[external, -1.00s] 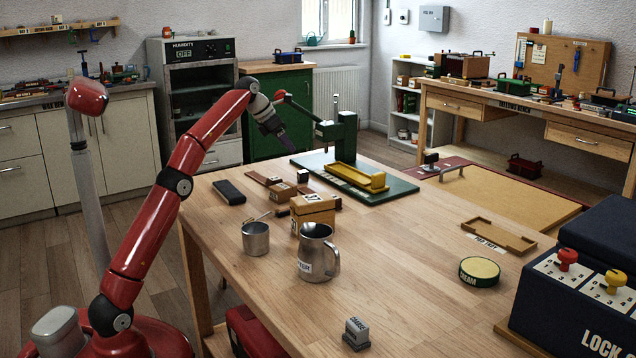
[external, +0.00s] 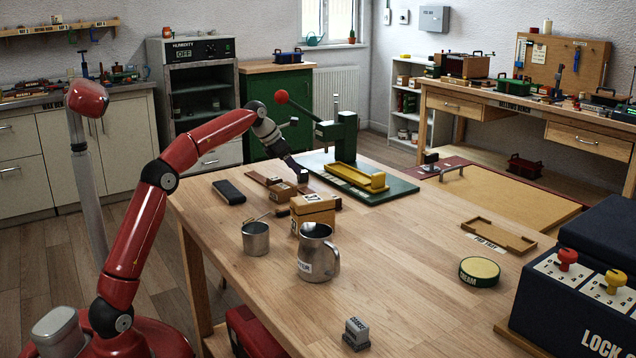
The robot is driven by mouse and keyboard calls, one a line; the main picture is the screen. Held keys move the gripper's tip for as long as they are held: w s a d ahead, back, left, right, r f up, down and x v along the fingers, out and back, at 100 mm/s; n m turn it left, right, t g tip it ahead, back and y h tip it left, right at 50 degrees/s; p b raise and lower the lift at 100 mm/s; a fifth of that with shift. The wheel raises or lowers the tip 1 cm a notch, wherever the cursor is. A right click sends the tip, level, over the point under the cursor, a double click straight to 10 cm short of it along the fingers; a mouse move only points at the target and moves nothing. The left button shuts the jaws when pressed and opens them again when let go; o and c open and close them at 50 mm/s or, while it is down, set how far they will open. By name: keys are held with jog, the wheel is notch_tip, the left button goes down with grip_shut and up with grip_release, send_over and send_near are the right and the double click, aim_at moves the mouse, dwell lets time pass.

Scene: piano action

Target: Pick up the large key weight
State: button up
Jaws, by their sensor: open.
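A small dark block with a pale label face (external: 303,175) sits at the far side of the wooden table, by the front left corner of the green press base. It seems to be the large key weight, but its label is too small to read. My gripper (external: 297,166) points down right at this block, and its fingers partly cover it. The jaws are open. I cannot tell whether the fingers are around the block or just above it.
A green press (external: 338,135) with a yellow tray (external: 357,178) stands just right of my gripper. Small wooden boxes (external: 313,213), a metal cup (external: 256,238) and a metal pitcher (external: 316,255) stand nearer.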

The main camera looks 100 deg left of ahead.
aim_at(303, 177)
jog(key=x, duration=0.4)
jog(key=shift+w+a+f, duration=0.2)
jog(key=shift+a+f, duration=0.05)
jog(key=shift+a, duration=0.1)
grip_shut()
